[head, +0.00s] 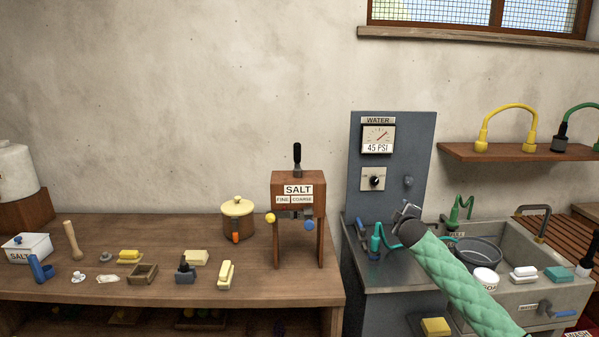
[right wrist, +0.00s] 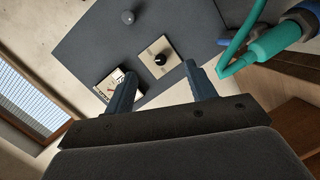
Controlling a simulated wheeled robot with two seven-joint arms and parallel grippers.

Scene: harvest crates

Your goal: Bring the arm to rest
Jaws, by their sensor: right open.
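My right arm in its green quilted sleeve (head: 465,285) reaches up from the lower right in the head view. My right gripper (head: 404,212) is in front of the grey water panel (head: 360,140), above the metal counter. In the right wrist view its two fingers (right wrist: 160,74) stand apart with nothing between them. Beyond them are the panel's gauge (right wrist: 108,85) and black knob (right wrist: 160,59), which do not look touched. My left gripper is not in view.
A stone sink (head: 575,297) with a dark bucket (head: 478,252) lies right of the arm. A teal hose fitting (head: 375,243) stands on the counter close to the gripper. The salt dispenser (head: 298,190) and several small items stand on the wooden table (head: 150,228) at left.

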